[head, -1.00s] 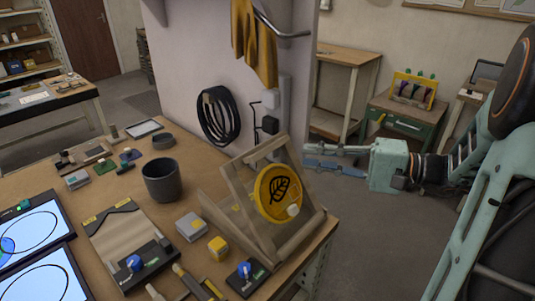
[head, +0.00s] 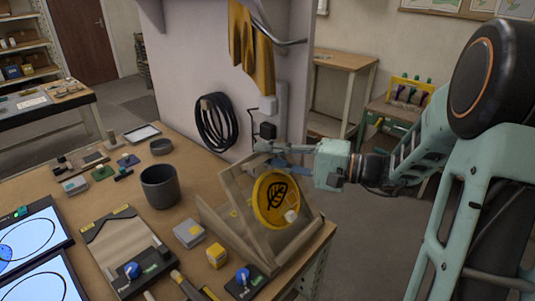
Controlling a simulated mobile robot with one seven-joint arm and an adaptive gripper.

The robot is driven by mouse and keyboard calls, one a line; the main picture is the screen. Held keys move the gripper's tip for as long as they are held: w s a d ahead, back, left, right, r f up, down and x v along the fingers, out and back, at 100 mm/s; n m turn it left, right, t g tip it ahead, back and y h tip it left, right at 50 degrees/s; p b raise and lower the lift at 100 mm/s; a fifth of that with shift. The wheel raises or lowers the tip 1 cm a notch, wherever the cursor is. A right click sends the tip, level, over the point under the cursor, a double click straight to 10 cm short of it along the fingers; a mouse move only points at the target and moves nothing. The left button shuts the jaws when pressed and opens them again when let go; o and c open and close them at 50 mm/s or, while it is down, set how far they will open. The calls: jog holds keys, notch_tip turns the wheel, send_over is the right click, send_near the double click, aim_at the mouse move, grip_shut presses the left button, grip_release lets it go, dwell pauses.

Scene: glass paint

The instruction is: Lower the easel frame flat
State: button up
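The wooden easel frame (head: 232,192) stands tilted up on its wooden base (head: 292,245) at the right end of the workbench. A round yellow disc with a black leaf drawing (head: 276,199) rests on it, with a small pale knob at its lower right. My gripper (head: 268,156) reaches in from the right at the frame's top edge. Its two fingers show apart, one above the other, with a bluish lower finger. The fingertips overlap the top of the frame in the picture; I cannot tell whether they touch it.
On the workbench stand a dark grey cup (head: 160,187), a clipboard-like board (head: 126,245), a grey box (head: 188,234), a yellow block (head: 217,255) and a blue-knobbed device (head: 243,279). A wall panel with a coiled black cable (head: 215,122) rises behind the easel.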

grip_shut()
jog(key=shift+w, duration=0.1)
dwell(0.4)
jog(key=shift+w+a+f+h, duration=0.4)
jog(key=shift+w+a, duration=0.05)
jog(key=shift+a, duration=0.15)
jog(key=w+a+f+m+g+h+p, duration=0.1)
jog(key=w+a+f+h, duration=0.1)
jog(key=f, duration=0.2)
jog(key=w+a+f+g+h+p, duration=0.2)
jog(key=w+a+f, duration=0.1)
jog(key=f, duration=0.2)
jog(key=w+a+f+m+g+h+p, duration=0.1)
jog(key=w+a+f+h, duration=0.1)
jog(key=f, duration=0.3)
jog(key=shift+w+a+m+g+h+p, duration=0.3)
jog(key=shift+w+a+g+h, duration=0.1)
jog(key=shift+w, duration=0.1)
jog(key=shift+w+a+f+b, duration=0.1)
jog(key=shift+f+b, duration=0.1)
jog(key=shift+f, duration=0.4)
jog(key=shift+w+a+f+b, duration=0.1)
jog(key=shift+f+b, duration=0.1)
jog(key=shift+f, duration=0.4)
jog(key=shift+d+f, duration=0.1)
